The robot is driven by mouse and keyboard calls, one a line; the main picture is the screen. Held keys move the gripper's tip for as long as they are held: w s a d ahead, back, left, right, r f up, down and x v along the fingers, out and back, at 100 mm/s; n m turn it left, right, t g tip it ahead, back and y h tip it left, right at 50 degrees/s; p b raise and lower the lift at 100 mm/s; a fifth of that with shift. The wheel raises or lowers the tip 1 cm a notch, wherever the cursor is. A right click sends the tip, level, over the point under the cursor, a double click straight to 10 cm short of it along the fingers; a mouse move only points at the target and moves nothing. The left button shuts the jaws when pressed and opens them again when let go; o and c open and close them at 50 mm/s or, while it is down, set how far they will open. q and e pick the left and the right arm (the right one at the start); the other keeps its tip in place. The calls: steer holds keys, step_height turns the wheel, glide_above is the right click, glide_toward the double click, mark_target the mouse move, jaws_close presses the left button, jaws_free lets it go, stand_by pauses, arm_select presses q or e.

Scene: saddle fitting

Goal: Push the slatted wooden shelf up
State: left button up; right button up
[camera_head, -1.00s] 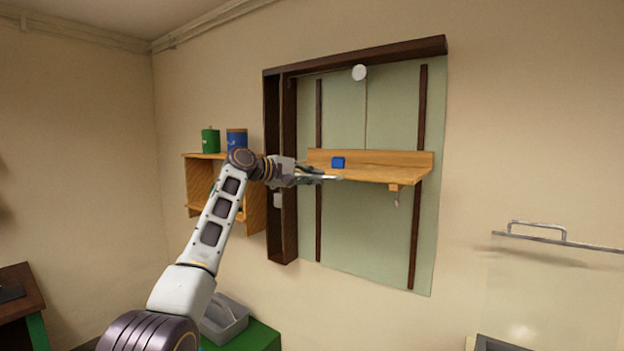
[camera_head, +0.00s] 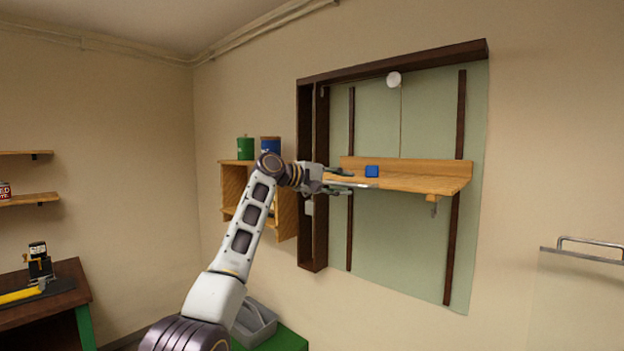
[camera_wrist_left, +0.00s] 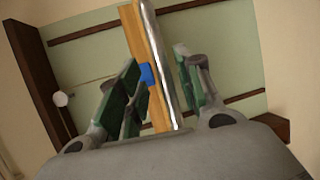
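The wooden shelf (camera_head: 425,182) has a raised back board and stands out level from a pale green panel, across two dark vertical rails. A small blue block (camera_head: 372,171) rests on it near its left end. My left gripper (camera_head: 358,180) is at the shelf's left end. In the left wrist view the gripper (camera_wrist_left: 160,82) has its green-padded fingers apart, with the shelf (camera_wrist_left: 135,35) seen edge-on between them and a bright metal strip (camera_wrist_left: 161,65) along it. I cannot tell whether the fingers touch the shelf. My right gripper is not in view.
A dark wooden frame (camera_head: 312,170) stands left of the panel, with a beam across the top and a white round knob (camera_head: 394,79) below it. A wall cabinet (camera_head: 235,185) with green and blue canisters is close behind my arm.

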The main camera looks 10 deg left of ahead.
arm_select(q)
steer(key=v, duration=1)
steer(key=shift+a, duration=0.15)
stand_by(0.4)
